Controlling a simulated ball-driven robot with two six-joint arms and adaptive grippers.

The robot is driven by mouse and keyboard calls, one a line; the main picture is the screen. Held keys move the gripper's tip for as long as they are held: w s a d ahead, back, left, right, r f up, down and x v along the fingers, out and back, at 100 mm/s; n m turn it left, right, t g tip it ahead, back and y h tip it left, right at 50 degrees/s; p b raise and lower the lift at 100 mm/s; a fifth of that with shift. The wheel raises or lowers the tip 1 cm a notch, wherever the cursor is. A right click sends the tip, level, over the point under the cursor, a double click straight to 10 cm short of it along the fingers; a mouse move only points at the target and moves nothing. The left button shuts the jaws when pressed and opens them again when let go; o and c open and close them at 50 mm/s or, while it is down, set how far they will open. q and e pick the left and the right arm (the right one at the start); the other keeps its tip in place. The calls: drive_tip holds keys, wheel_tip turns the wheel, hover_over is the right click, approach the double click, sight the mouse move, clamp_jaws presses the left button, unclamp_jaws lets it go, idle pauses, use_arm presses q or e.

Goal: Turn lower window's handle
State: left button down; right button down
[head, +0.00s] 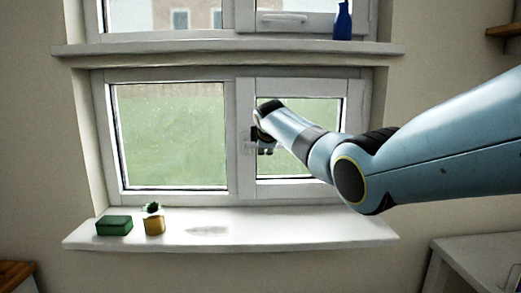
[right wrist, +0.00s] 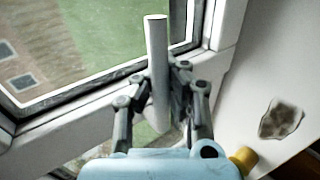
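The lower window (head: 170,75) has a white frame with a wide left pane and a narrower right pane. Its handle, a pale grey round bar (right wrist: 157,60), stands between the fingers of my right gripper (right wrist: 160,90) in the right wrist view. The fingers lie close against both sides of the bar and appear shut on it. In the head view my right gripper (head: 258,140) is at the frame between the panes, and the wrist hides much of the handle. My left gripper is in neither view.
A blue bottle (head: 343,20) stands on the upper ledge (head: 200,48).

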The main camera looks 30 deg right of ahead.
drive_tip(key=shift+w+r, duration=0.1)
drive_tip(key=shift+r, duration=0.35)
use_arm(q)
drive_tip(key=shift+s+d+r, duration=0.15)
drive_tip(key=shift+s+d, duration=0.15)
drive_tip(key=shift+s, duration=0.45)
use_arm(e)
drive_tip(key=shift+r, duration=0.15)
drive_tip(key=c, duration=1.3)
unclamp_jaws()
drive_tip(key=shift+a, duration=0.2)
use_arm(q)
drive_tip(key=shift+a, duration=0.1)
use_arm(e)
drive_tip(key=shift+o, duration=0.2)
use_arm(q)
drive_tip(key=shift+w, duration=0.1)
use_arm(e)
drive_tip(key=shift+d+f, duration=0.1)
drive_tip(key=shift+f, duration=0.1)
drive_tip(key=v, duration=1.2)
drive_tip(key=shift+a, duration=0.2)
